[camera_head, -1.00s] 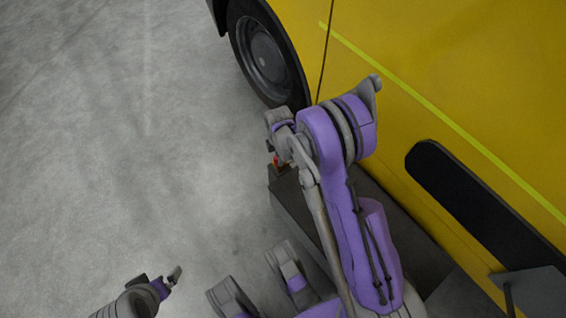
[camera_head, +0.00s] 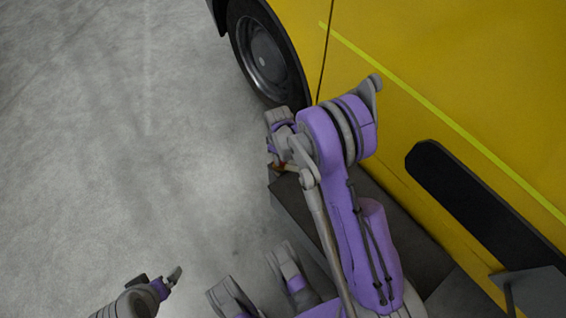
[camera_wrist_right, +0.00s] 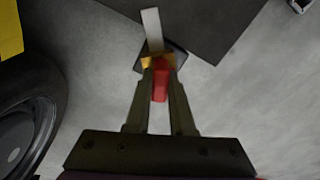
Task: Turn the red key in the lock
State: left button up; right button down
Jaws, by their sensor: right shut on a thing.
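The red key (camera_wrist_right: 160,82) is between the two fingers of my right gripper (camera_wrist_right: 160,72) in the right wrist view. The fingers are shut on it, and its tip lies against the brass-coloured lock (camera_wrist_right: 146,62). How deep the key sits in the lock is hidden. In the head view my right gripper (camera_head: 280,164) is mostly covered by its own wrist, with a small bit of red beside it. My left gripper (camera_head: 160,284) is at the lower left, apart from the lock; its jaw gap is unclear.
A pale strip (camera_wrist_right: 152,28) extends beyond the lock. A dark box (camera_head: 292,211) stands on the grey floor beside a yellow vehicle (camera_head: 440,70) with a black wheel (camera_head: 265,52). Open floor (camera_head: 120,150) lies to the left.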

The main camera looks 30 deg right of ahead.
jog(key=m, duration=0.5)
jog(key=shift+m, duration=0.3)
jog(key=shift+m, duration=0.8)
jog(key=c, duration=0.7)
grip_release()
notch_tip(320, 180, up, 11)
jog(key=p, duration=0.3)
jog(key=shift+f, duration=0.1)
